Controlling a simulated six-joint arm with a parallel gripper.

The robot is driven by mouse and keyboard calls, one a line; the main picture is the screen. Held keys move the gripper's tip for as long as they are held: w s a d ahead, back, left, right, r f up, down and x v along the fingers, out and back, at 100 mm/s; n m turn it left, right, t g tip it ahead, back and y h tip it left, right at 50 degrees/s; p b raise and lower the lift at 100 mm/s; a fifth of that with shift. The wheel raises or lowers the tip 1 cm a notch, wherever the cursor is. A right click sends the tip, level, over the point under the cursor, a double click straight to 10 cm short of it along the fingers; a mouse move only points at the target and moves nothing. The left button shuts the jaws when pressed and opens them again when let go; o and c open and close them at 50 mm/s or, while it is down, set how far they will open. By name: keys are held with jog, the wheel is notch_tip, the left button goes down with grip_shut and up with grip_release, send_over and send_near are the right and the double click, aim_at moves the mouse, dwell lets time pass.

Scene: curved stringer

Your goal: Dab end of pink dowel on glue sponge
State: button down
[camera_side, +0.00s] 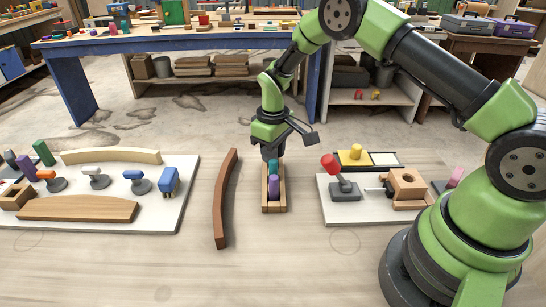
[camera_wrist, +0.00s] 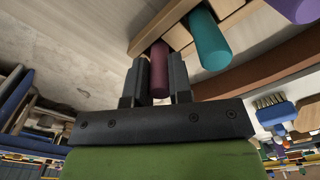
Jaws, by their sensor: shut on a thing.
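My gripper (camera_side: 272,160) is low over a small wooden rack (camera_side: 274,209) in the middle of the bench. In the wrist view its two fingers (camera_wrist: 158,85) are shut on a dark pink dowel (camera_wrist: 159,68), whose far end is at the rack. A teal dowel (camera_wrist: 209,40) stands beside it, clear of the fingers; it also shows in the side view (camera_side: 273,167). A shallow black tray (camera_side: 400,160) behind the right board has a yellow part (camera_side: 355,153) and a white pad (camera_side: 384,159). I cannot tell which is the glue sponge.
A curved brown stringer (camera_side: 225,200) lies just left of the rack. A white board (camera_side: 180,205) with brushes and wooden pieces is at the left. Another board (camera_side: 345,213) at the right holds a red-knobbed tool (camera_side: 343,185) and a wooden block (camera_side: 407,186).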

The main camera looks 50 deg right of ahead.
notch_tip(320, 180, up, 8)
jog(key=s+d+g+h, duration=0.1)
jog(key=s+d+g, duration=0.1)
jog(key=s+d, duration=0.75)
jog(key=s+d+g, duration=0.2)
jog(key=s+d, duration=0.5)
jog(key=d, duration=0.5)
jog(key=shift+a+f, duration=0.1)
jog(key=shift+f, duration=2.55)
jog(key=shift+f, duration=0.6)
notch_tip(320, 180, up, 7)
